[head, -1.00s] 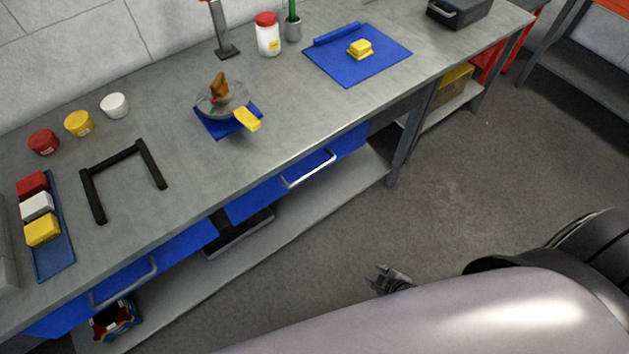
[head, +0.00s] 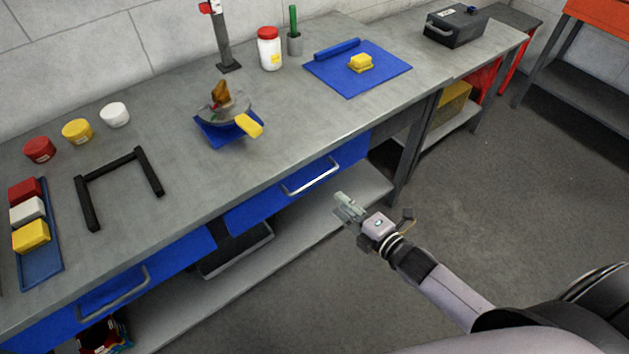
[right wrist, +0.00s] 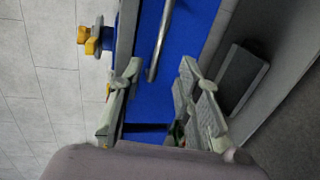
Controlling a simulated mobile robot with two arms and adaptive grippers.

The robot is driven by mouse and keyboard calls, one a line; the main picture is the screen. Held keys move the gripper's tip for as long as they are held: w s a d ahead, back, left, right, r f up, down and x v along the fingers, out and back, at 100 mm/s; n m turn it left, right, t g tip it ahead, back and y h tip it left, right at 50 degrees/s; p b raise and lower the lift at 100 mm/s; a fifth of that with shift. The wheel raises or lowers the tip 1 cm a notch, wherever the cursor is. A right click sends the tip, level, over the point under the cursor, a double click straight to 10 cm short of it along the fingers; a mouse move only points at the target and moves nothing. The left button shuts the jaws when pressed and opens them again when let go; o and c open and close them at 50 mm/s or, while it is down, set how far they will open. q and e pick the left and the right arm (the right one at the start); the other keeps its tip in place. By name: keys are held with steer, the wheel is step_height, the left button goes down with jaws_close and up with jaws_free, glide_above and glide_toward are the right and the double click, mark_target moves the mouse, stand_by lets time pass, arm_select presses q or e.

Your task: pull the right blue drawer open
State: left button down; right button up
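The right blue drawer (head: 258,207) sits under the workbench top and looks closed, its front flush below the edge. Its silver bar handle (head: 312,180) runs along the front. My right gripper (head: 345,205) is in front of the drawer, a little to the right of the handle and apart from it. In the right wrist view the right gripper (right wrist: 157,82) is open and empty, with its fingers spread. There the handle (right wrist: 158,45) lies ahead, between the lines of the fingers, against the blue drawer front (right wrist: 186,45). My left gripper is not in view.
A second blue drawer (head: 75,305) with a handle is at the left. A lower shelf (head: 290,235) runs beneath, with a dark tray (head: 235,255) on it. The grey benchtop (head: 200,190) holds tubs, blocks and a blue mat (head: 385,80). Floor at right is clear.

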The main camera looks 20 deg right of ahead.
mark_target(314, 181)
steer(key=x, duration=1.2)
steer(key=shift+w+a, duration=0.1)
steer(key=shift+w, duration=0.15)
steer(key=shift+c, duration=0.2)
jaws_close()
